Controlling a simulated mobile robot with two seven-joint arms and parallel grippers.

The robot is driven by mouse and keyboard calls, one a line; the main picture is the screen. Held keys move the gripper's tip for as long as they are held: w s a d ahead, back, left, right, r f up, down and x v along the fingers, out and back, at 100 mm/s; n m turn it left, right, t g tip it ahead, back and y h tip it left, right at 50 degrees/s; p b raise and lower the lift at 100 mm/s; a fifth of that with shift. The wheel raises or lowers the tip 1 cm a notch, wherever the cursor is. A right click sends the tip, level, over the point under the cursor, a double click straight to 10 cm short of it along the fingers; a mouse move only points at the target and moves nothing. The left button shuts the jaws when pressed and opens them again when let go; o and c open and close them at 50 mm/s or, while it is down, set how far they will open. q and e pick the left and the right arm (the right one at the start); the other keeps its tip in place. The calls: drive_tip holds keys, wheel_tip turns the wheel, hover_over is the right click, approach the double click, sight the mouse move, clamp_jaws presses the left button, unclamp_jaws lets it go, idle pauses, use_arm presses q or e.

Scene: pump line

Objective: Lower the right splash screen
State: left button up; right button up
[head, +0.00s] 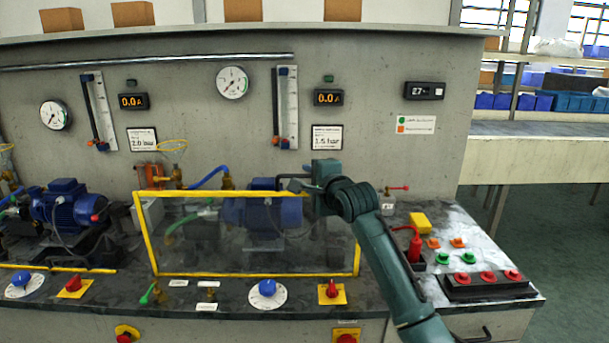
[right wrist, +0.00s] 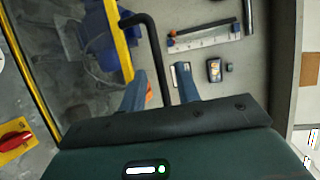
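The right splash screen (head: 230,258) is a clear pane in a yellow frame. My right gripper (head: 298,187) is at the top right of the screen. In the wrist view my right gripper (right wrist: 161,92) has its fingers apart on either side of the handle, with gaps visible. My left gripper is not in view.
The blue pump motor (head: 262,212) is behind the pane. Dials and a red-yellow switch (head: 332,292) line the bench front. The wall carries gauges (head: 232,82).

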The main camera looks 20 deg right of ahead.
sight(306, 176)
drive_tip(key=shift+x, duration=1.7)
clamp_jaws()
